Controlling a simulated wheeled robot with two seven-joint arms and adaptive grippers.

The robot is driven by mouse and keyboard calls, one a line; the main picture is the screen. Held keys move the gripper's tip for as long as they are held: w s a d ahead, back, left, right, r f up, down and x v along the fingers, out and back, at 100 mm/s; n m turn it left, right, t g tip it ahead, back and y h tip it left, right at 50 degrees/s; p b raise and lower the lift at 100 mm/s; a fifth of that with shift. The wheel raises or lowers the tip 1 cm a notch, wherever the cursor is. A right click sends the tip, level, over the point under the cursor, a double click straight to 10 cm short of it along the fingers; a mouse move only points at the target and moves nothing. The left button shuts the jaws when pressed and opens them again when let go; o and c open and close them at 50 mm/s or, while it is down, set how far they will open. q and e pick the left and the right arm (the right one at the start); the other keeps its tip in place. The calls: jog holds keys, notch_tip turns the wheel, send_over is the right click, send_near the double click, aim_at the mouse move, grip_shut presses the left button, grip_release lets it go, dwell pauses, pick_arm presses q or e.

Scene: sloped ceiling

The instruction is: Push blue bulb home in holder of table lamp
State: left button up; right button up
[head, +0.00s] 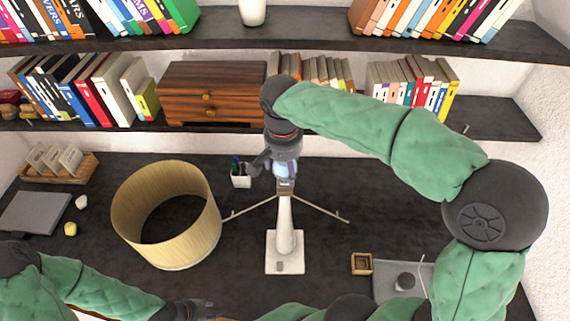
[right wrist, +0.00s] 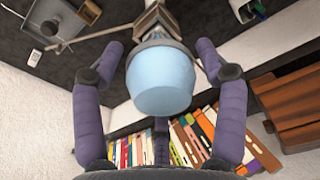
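The table lamp's pale stem (head: 285,222) stands upright on a white square base (head: 284,263) in the middle of the desk. Its holder (head: 285,187) is at the top, with thin rods spreading to both sides. The blue bulb (head: 284,170) sits at the holder; in the right wrist view the bulb (right wrist: 160,82) has its rounded end towards my palm. How deep it is seated cannot be told. My right gripper (right wrist: 161,50) is above the lamp, its fingers spread on both sides of the bulb with small gaps. My left gripper (head: 201,309) is partly visible at the bottom edge, fingers unclear.
A beige lampshade (head: 150,235) stands left of the lamp. A small wooden box (head: 361,263) and a grey tray (head: 384,277) are at right. Shelves with books and a wooden drawer box (head: 211,92) run behind.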

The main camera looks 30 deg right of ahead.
dwell(0.3)
jog(key=r, duration=0.8)
jog(key=s+a+r, duration=0.1)
jog(key=r, duration=0.3)
jog(key=shift+f, duration=0.1)
